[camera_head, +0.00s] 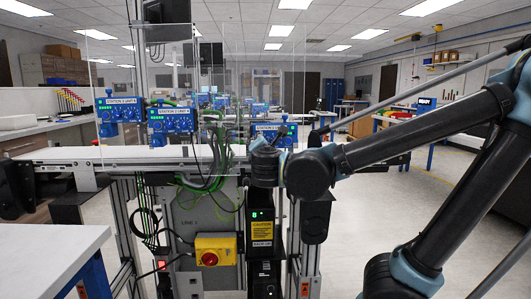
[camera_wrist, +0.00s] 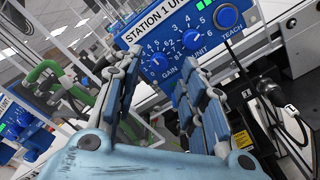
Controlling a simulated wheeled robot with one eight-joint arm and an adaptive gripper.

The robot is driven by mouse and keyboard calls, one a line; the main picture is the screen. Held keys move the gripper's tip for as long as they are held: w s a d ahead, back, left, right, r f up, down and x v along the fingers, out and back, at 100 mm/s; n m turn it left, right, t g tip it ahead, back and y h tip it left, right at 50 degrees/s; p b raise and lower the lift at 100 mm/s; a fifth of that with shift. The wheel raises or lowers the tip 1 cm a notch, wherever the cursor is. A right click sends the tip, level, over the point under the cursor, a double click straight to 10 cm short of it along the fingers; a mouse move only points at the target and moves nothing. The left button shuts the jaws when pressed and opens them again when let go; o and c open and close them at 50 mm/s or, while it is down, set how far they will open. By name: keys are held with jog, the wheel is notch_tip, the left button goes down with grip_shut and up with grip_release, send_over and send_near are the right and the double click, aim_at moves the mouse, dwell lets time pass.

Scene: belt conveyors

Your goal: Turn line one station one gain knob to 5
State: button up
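In the wrist view a blue panel (camera_wrist: 190,30) labelled "STATION 1" carries blue knobs on white-numbered dials. The gain knob (camera_wrist: 158,66) is the lowest one, above the word "GAIN"; which number it points to is too small to tell. The unit knob (camera_wrist: 192,41) sits up and right of it. My gripper (camera_wrist: 163,70) is open, its fingers spread either side of the gain knob in the picture. I cannot tell whether they touch it. In the head view my gripper (camera_head: 264,148) is in front of the station one panel (camera_head: 283,128), hiding part of it.
In the head view other blue station boxes (camera_head: 170,120) stand left along the conveyor (camera_head: 130,155), behind a clear sheet. A yellow box with a red button (camera_head: 215,250) is below. Open floor lies right.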

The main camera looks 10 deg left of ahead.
jog(key=v, duration=0.9)
jog(key=shift+d, duration=0.1)
dwell(0.4)
